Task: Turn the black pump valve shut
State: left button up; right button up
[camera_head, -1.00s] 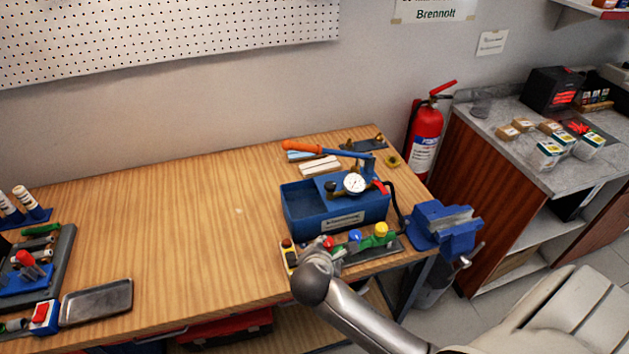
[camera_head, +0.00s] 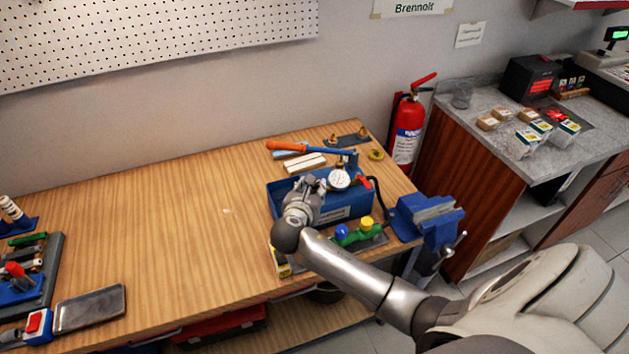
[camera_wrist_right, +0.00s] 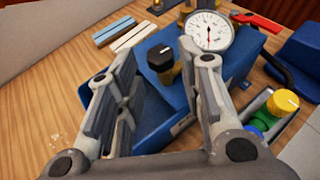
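The blue test pump (camera_head: 352,207) stands on the wooden bench near its right end. Its white round gauge (camera_head: 340,179) faces up, and it also shows in the right wrist view (camera_wrist_right: 209,31). The black pump valve (camera_wrist_right: 160,58) is a black knob on a brass stem beside the gauge. In the head view my right gripper hides it. My right gripper (camera_head: 309,187) is over the pump's tank. In the right wrist view its two fingers (camera_wrist_right: 155,72) are spread apart, with the black knob between and just beyond them, apart from both. My left gripper is out of view.
The orange-handled pump lever (camera_head: 287,146) reaches left behind my right gripper. A blue vise (camera_head: 430,215) is at the bench's right corner. The bench's middle is clear.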

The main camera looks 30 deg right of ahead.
jog(key=shift+p+x, duration=0.3)
jog(key=shift+x, duration=2)
jog(key=c, duration=0.7)
